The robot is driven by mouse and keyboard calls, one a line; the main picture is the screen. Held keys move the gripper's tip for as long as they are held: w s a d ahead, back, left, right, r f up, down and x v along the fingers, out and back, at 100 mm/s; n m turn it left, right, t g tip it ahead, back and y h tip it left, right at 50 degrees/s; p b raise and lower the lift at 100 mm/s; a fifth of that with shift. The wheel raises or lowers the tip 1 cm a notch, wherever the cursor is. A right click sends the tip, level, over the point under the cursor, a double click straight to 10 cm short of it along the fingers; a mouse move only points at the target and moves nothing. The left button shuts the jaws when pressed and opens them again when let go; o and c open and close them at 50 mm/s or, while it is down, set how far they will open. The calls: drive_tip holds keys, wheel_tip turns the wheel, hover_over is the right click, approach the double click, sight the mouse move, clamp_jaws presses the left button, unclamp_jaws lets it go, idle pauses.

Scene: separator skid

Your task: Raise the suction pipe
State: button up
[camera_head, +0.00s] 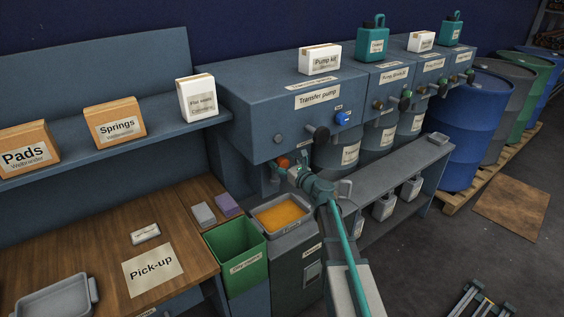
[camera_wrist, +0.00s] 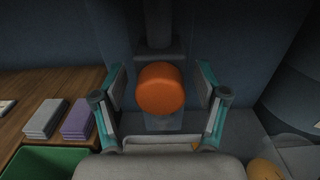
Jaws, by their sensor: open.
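An orange rounded knob (camera_head: 283,162) shows under the box marked "Transfer pump" (camera_head: 317,97). It also shows in the wrist view (camera_wrist: 160,90), in front of a grey vertical pipe (camera_wrist: 158,25) that I take to be the suction pipe. My gripper (camera_head: 290,170) is at the knob, below the pump box. In the wrist view my gripper (camera_wrist: 161,84) is open, with one finger on each side of the knob and a visible gap on both sides. The knob hides part of the pipe behind it.
A tray of orange contents (camera_head: 283,213) stands below my gripper, with a green bin (camera_head: 236,255) to its left. Grey and purple blocks (camera_head: 228,205) lie on the wooden bench (camera_head: 95,225). A grey shelf (camera_head: 400,165) with small containers below extends right.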

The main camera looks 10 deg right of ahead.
drive_tip(key=v, duration=1.2)
drive_tip(key=shift+r, duration=0.1)
drive_tip(key=s+a+f+n+g, duration=0.35)
drive_tip(key=s+f+n, duration=0.3)
drive_tip(key=f, duration=0.35)
drive_tip(key=s+a+f+n+g+h, duration=0.1)
drive_tip(key=s+a+f+n+g, duration=0.1)
drive_tip(key=s+f+n+g, duration=0.55)
drive_tip(key=s+a+f+n+g, duration=0.2)
drive_tip(key=s+f+n, duration=0.4)
drive_tip(key=f, duration=0.6)
drive_tip(key=s+f+n+g+h, duration=0.2)
drive_tip(key=s+f, duration=0.4)
drive_tip(key=s, duration=0.5)
drive_tip(key=s+d+f+n+g+h, duration=0.1)
drive_tip(key=s+f+n+g, duration=0.3)
drive_tip(key=s, duration=0.8)
drive_tip(key=s+d+f+n+g+h, duration=0.1)
drive_tip(key=s+f+n+g+h, duration=0.2)
drive_tip(key=s+f, duration=0.5)
drive_tip(key=s+n+g, duration=0.1)
drive_tip(key=s+n, duration=0.1)
drive_tip(key=s, duration=0.1)
drive_tip(key=shift+s+f+h, duration=0.15)
drive_tip(key=shift+s+h, duration=0.1)
drive_tip(key=shift+h, duration=0.05)
